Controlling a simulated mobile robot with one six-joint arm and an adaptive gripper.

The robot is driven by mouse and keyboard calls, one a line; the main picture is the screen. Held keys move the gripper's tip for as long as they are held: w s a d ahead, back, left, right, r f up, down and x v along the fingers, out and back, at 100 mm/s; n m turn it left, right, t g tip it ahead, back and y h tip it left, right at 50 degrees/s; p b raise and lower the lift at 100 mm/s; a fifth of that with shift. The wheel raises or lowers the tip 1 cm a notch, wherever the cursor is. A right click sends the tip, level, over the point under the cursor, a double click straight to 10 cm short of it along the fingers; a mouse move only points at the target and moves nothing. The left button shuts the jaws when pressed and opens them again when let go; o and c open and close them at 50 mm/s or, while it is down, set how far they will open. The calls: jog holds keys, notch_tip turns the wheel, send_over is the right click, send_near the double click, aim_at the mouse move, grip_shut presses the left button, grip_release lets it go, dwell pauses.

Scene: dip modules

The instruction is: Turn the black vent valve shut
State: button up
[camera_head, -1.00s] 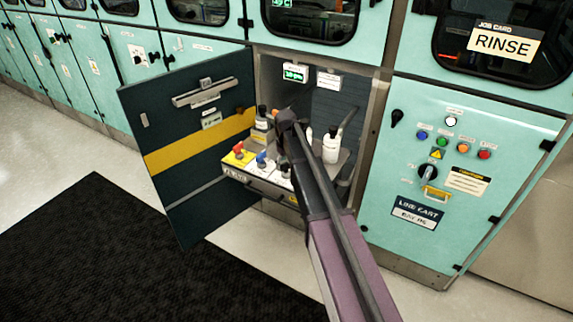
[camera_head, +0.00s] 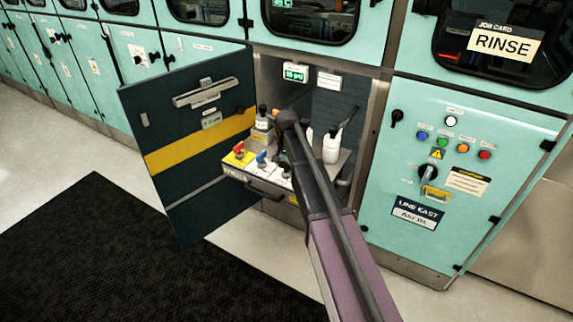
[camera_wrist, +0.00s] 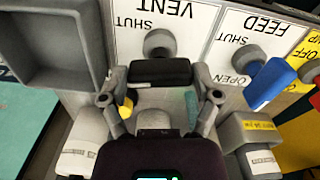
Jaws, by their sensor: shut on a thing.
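The black vent valve (camera_wrist: 160,72) shows in the wrist view as a black handle below a grey round hub, on a white panel marked VENT and SHUT, upside down in this view. The OPEN mark for it is not visible. My gripper (camera_wrist: 159,75) has one finger at each end of the black handle and is shut on it. In the head view my arm covers the gripper and most of the vent valve.
The blue feed valve (camera_wrist: 269,84) is just right of my gripper, with a red handle beyond it. White bottles (camera_head: 331,146) stand close by in the cabinet. The dark cabinet door (camera_head: 195,150) stands open to the left. A grey box (camera_wrist: 55,40) is at upper left.

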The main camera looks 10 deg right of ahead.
jog(key=shift+m, duration=1.1)
jog(key=o, duration=1)
jog(key=shift+d, duration=0.1)
jog(key=shift+c, duration=0.2)
